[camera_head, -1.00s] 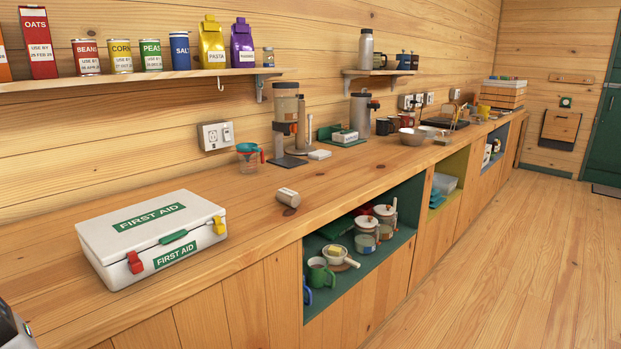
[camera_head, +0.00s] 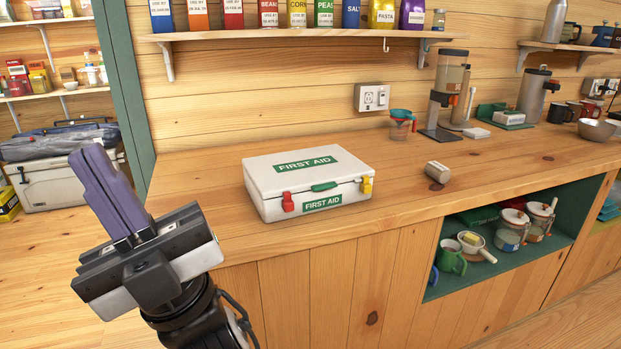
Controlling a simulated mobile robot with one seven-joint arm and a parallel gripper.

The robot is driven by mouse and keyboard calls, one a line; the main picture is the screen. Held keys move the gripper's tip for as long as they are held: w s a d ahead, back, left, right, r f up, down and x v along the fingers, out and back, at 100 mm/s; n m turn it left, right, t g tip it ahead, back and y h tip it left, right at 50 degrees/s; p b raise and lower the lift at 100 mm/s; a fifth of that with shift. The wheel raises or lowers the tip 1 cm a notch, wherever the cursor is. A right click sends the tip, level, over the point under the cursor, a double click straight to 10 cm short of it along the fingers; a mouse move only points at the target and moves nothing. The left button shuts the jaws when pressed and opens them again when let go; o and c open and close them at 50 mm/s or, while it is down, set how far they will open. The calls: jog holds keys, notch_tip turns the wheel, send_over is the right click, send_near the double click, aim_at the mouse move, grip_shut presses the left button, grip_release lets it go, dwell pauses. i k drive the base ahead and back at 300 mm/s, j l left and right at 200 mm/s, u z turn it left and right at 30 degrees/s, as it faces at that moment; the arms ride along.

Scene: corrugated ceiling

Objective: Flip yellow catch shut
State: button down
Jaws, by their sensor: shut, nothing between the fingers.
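The white first aid box (camera_head: 275,172) lies on the wooden counter with its lid down. The yellow catch (camera_head: 366,186) is at the right end of its front face; whether it is fully latched is too small to tell. A red catch (camera_head: 288,202) is at the left end of the front, and a green handle (camera_head: 324,186) is between them. My gripper (camera_head: 97,165) is at the left of the view, left of the box and clear of it. Its purple fingers are together, with nothing between them.
The counter (camera_head: 210,210) is bare around the box. A small grey-brown cylinder (camera_head: 438,172) lies to its right, and a measuring jug (camera_head: 401,127) stands behind that. A shelf of food packets (camera_head: 330,36) hangs above. A white cool box (camera_head: 62,180) is at the left.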

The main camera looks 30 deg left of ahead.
aim_at(366, 188)
jog(key=i+l, duration=0.85)
